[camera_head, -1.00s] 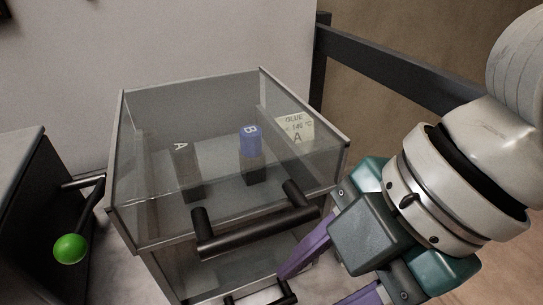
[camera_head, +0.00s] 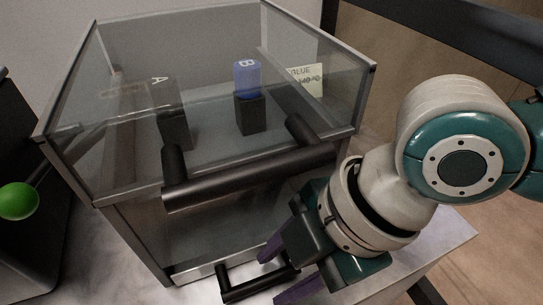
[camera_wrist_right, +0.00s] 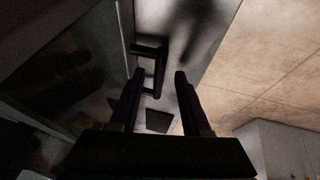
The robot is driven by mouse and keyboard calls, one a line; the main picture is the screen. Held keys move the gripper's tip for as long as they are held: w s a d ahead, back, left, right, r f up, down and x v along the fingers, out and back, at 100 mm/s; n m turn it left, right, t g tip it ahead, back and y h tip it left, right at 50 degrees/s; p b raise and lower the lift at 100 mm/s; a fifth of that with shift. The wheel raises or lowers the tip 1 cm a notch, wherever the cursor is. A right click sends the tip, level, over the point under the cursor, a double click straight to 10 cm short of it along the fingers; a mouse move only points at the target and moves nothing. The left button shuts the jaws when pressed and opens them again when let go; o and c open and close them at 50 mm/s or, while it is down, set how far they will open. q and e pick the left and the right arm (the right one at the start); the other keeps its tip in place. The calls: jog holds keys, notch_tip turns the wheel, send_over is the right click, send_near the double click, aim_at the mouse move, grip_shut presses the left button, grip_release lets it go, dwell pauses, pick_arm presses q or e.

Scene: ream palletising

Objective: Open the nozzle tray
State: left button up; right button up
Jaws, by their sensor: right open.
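A clear-walled cabinet (camera_head: 115,95) stands in the middle of the head view, with a thick black bar handle (camera_head: 250,175) on its upper front. Below it is a lower front with a smaller black handle (camera_head: 240,290), also seen in the wrist view (camera_wrist_right: 150,65). I cannot tell for sure which part is the nozzle tray. My right gripper (camera_head: 283,272), with purple fingers, is open at the lower handle's right end. In the wrist view the handle lies ahead, nearer the left finger; contact cannot be told. My left gripper is out of view.
Inside the clear cabinet stand a dark block marked A (camera_head: 172,115) and a blue-topped block marked B (camera_head: 248,90). A glue label (camera_head: 306,80) shows behind. A green ball knob (camera_head: 17,201) is on dark equipment at left. Pale surface (camera_head: 440,240) lies right.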

jog(key=shift+c, duration=0.4)
grip_shut()
dwell(1.0)
